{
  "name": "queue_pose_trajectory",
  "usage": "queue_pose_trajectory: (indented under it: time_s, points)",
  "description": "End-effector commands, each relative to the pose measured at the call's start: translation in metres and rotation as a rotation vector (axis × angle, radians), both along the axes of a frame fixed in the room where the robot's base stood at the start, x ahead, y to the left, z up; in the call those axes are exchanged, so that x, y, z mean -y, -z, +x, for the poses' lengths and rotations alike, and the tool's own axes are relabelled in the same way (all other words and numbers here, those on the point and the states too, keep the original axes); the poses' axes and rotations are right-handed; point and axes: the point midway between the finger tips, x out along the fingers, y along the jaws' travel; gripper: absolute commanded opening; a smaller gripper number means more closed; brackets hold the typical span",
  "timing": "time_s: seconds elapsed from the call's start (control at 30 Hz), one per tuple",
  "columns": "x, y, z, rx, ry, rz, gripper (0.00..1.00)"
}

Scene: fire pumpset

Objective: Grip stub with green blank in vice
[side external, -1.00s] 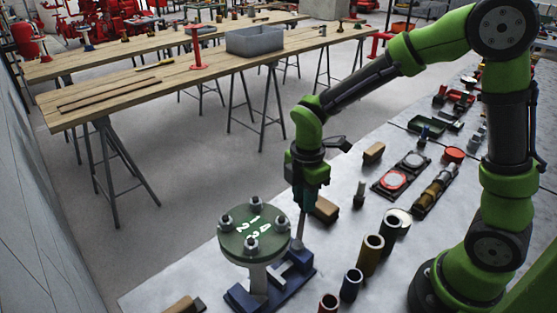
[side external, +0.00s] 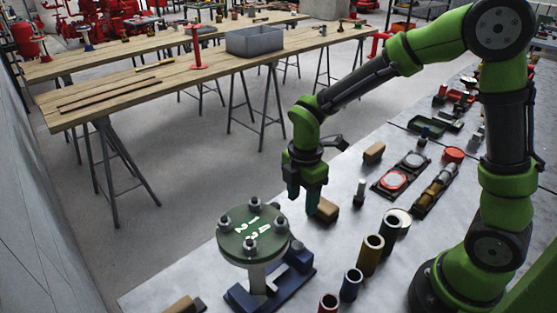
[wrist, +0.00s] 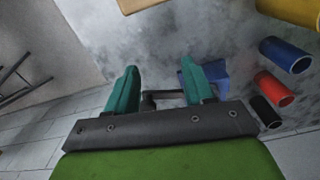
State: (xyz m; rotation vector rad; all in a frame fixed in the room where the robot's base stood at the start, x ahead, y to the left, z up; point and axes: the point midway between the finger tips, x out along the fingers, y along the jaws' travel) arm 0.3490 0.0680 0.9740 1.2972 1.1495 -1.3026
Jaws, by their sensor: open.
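The stub (side external: 257,278) stands upright with a round green blank (side external: 236,240) on top, carrying several bolts and white numerals. Its lower end sits at the blue vice (side external: 298,258) at the front edge of the grey table; jaw contact cannot be made out. My gripper (side external: 303,202) points down, open and empty, above and to the right of the blank and apart from it. In the wrist view my gripper (wrist: 160,90) has its teal fingers spread. A blue part (wrist: 213,72), likely the vice, shows behind the right finger. A dark bar (wrist: 165,97) shows between the fingers.
A wooden block (side external: 325,210) lies close beside my gripper. Blue (side external: 351,285), brown (side external: 370,255) and red (side external: 328,304) tubes stand right of the vice. A small upright part (side external: 360,193) stands farther back. The floor left of the table is open.

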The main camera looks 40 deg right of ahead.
Motion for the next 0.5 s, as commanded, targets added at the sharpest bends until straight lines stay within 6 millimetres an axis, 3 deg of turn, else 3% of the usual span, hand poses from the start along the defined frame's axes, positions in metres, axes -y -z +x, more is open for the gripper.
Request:
queue_pose_trajectory:
  time_s: [0.27, 0.5]
  points:
    - [-0.001, -0.016, 0.002, 0.006, 0.0, 0.001, 0.53]
    - [-0.001, -0.07, 0.002, 0.01, 0.0, 0.002, 0.53]
